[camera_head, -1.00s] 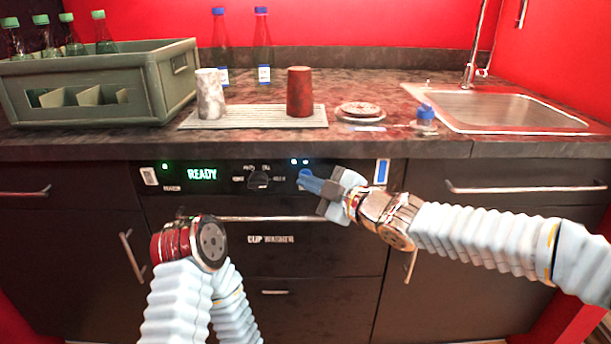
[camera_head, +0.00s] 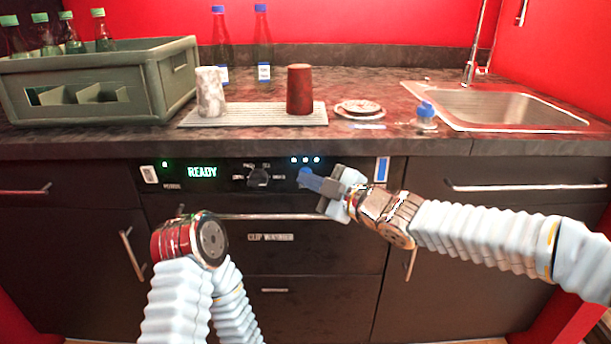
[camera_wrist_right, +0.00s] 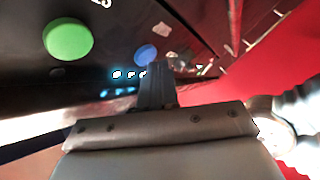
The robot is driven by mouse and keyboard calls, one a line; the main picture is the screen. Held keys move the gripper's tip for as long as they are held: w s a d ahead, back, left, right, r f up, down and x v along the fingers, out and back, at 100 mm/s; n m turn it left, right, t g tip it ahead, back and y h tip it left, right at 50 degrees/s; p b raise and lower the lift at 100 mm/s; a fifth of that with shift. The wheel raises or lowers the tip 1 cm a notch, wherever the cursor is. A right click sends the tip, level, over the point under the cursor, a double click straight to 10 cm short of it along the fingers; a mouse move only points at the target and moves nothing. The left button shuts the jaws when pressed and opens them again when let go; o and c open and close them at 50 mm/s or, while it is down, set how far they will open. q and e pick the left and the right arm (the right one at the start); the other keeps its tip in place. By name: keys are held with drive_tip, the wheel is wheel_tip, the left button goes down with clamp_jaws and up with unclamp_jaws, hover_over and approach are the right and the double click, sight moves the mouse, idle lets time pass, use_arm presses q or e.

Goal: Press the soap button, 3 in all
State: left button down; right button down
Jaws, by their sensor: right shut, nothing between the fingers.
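The cup washer's black panel (camera_head: 220,190) is under the counter, with a lit green READY display (camera_head: 202,172). Three small blue lights (camera_head: 305,160) are lit at its right. A blue button, which I take for the soap button, shows below them (camera_head: 306,174), partly covered by my right gripper (camera_head: 316,184). It is round in the wrist view (camera_wrist_right: 145,54), just beyond the dark shut fingers (camera_wrist_right: 156,72). The right gripper is empty. I cannot tell whether its fingertips touch the button. My left arm is at the lower left, its gripper not visible.
A green button (camera_wrist_right: 68,40) shows in the wrist view. A dark knob (camera_head: 259,177) lies left of the fingers. Above, the counter holds a bottle crate (camera_head: 150,90), a red cup (camera_head: 300,90), a pale cup (camera_head: 210,92) and a sink (camera_head: 510,108).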

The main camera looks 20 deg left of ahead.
drive_tip(key=shift+s+d, duration=0.15)
drive_tip(key=shift+s, duration=0.3)
drive_tip(key=s+b, duration=0.1)
drive_tip(key=s, duration=0.1)
drive_tip(key=s+d+b, duration=0.1)
drive_tip(key=s+b, duration=0.1)
drive_tip(key=shift+s+d, duration=0.2)
drive_tip(key=shift+s, duration=0.2)
idle(0.5)
